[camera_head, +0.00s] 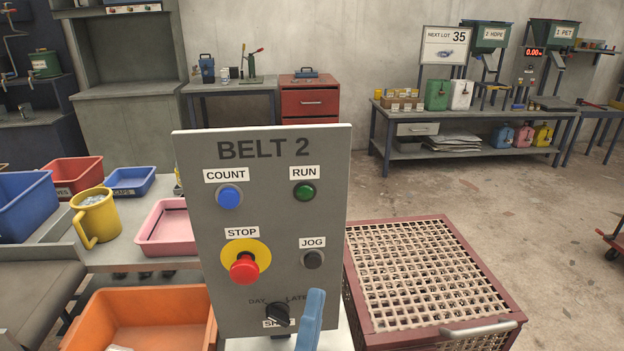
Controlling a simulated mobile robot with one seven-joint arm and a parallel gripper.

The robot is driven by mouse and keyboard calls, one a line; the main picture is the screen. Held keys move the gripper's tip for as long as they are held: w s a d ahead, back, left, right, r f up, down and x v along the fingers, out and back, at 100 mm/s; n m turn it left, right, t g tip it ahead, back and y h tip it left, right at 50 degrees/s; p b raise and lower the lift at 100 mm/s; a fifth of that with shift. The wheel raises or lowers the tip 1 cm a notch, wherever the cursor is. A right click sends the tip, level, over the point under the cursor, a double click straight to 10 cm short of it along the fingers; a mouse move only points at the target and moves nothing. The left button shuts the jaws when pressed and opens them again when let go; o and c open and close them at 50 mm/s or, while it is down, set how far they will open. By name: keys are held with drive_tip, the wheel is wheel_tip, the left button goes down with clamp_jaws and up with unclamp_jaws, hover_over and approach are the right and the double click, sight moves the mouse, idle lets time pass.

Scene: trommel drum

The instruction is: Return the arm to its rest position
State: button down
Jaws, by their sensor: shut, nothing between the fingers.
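A blue rounded piece, which looks like the tip of my gripper (311,318), rises from the bottom edge in front of the lower right part of the control panel (270,213). It stands just right of the black shift knob (278,313) and partly covers that knob's labels. I cannot tell whether it touches the panel. No object shows held at it. The rest of my arm is below the picture or hidden.
The panel carries a red stop button (244,267) and several other buttons. A crate with a mesh top (425,275) stands right of it. An orange bin (140,318), a yellow jug (95,217) and a pink tray (167,229) are left. Floor at right is open.

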drive_tip(key=w+a+r+n+t+y+p, duration=0.1)
drive_tip(key=a+r+n+y+p, duration=0.3)
drive_tip(key=r, duration=1.1)
drive_tip(key=w+d+r+n+t+y+p, duration=0.15)
drive_tip(key=r+n+y, duration=0.35)
drive_tip(key=r+n, duration=0.7)
drive_tip(key=s+d+r+n+h+p, duration=0.1)
drive_tip(key=s+r, duration=0.4)
drive_tip(key=r, duration=0.5)
drive_tip(key=s+d+r+n+p, duration=0.1)
drive_tip(key=s+r+p, duration=0.3)
drive_tip(key=r, duration=0.7)
drive_tip(key=shift+s+d+r+h, duration=0.15)
drive_tip(key=shift+s+r+h, duration=0.1)
drive_tip(key=shift+s+h, duration=0.25)
drive_tip(key=shift+n, duration=0.3)
